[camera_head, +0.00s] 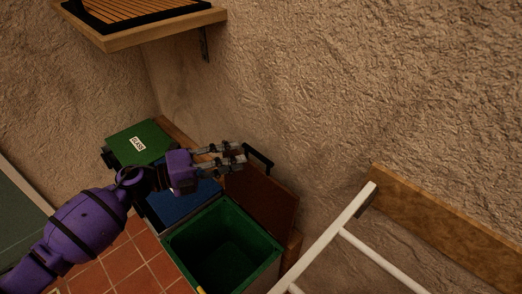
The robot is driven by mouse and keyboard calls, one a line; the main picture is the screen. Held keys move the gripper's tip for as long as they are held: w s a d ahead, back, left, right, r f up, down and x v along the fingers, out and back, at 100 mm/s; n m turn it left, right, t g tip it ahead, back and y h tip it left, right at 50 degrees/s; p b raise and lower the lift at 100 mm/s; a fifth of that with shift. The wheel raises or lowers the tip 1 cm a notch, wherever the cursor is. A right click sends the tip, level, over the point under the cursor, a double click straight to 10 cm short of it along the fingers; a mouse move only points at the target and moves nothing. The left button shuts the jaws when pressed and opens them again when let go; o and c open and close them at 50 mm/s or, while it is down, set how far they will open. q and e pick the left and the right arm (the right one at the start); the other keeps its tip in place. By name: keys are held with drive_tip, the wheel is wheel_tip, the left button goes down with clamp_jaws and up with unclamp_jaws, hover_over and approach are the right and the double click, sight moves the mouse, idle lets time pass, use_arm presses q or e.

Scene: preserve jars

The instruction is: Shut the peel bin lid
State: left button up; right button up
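The open bin (188,250) has a green interior that looks empty. Its brown lid (262,203) stands raised at the back against the wall, with a black handle (260,158) at its top edge. I take this as the peel bin; no label on it shows. My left gripper (242,156) comes in from the left above the blue lid, its two fingers apart with nothing between them. Its fingertips are by the upper left edge of the raised lid, close to the handle; I cannot tell whether they touch. My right gripper is out of view.
A blue-lidded bin (182,206) stands directly left of the open one, partly hidden by my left arm. Beyond it is a green bin labelled GLASS (138,143), shut. A white rail frame (335,230) is at the right. A wooden shelf (150,28) hangs above.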

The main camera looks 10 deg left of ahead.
sight(257, 152)
use_arm(q)
drive_tip(key=p+x, duration=0.1)
drive_tip(key=x, duration=0.6)
drive_tip(key=shift+w, duration=0.15)
clamp_jaws()
